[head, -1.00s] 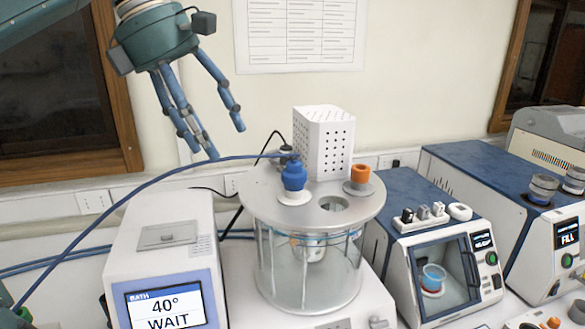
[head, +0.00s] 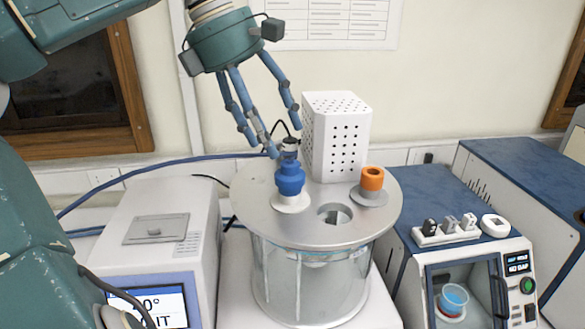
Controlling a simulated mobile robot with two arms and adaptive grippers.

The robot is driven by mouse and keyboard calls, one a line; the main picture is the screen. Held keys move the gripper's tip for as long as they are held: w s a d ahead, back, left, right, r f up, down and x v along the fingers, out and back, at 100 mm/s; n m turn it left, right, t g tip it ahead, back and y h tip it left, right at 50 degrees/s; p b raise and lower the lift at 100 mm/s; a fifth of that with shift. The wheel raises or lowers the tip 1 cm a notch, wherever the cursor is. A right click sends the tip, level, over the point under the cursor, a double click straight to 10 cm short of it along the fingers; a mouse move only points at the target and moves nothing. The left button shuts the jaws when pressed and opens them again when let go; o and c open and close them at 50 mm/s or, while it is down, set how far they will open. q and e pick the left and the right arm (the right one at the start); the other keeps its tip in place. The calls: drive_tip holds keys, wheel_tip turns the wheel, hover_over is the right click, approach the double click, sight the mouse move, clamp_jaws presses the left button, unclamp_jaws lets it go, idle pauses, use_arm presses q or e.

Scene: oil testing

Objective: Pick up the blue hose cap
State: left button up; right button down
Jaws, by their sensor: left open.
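The blue hose cap (head: 290,178) stands upright on a white disc on the round metal lid (head: 253,203) of the glass bath. A blue hose (head: 150,170) runs from near its top to the left. My left gripper (head: 285,130) comes down from the upper left, its blue fingers spread and empty. Its fingertips are just above and behind the top of the cap in the picture; I cannot tell whether they touch it. My right gripper is not in view.
An orange cap (head: 372,179) sits on the lid's right side, beside an open hole (head: 335,214). A white perforated box (head: 337,135) stands close behind the cap. A bath controller (head: 160,240) is at left, a blue-topped machine (head: 440,200) at right.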

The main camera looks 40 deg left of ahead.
sight(284, 162)
use_arm(q)
drive_tip(key=shift+d+f+p, duration=0.2)
drive_tip(key=shift+f, duration=0.3)
drive_tip(key=shift+d+f+p, duration=0.2)
drive_tip(key=shift+f, duration=0.25)
drive_tip(key=p+x, duration=0.1)
drive_tip(key=x, duration=0.2)
drive_tip(key=shift+w+d+f, duration=0.1)
drive_tip(key=shift+w+f, duration=0.15)
drive_tip(key=shift+f, duration=0.05)
drive_tip(key=shift+s+f, duration=0.1)
drive_tip(key=shift+f, duration=0.2)
drive_tip(key=shift+c, duration=0.5)
drive_tip(key=c, duration=1)
drive_tip(key=shift+c, duration=0.2)
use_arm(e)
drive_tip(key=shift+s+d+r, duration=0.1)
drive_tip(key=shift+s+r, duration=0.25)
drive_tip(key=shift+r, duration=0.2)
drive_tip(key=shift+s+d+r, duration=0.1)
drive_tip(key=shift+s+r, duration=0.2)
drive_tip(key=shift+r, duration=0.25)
use_arm(q)
drive_tip(key=shift+r, duration=0.1)
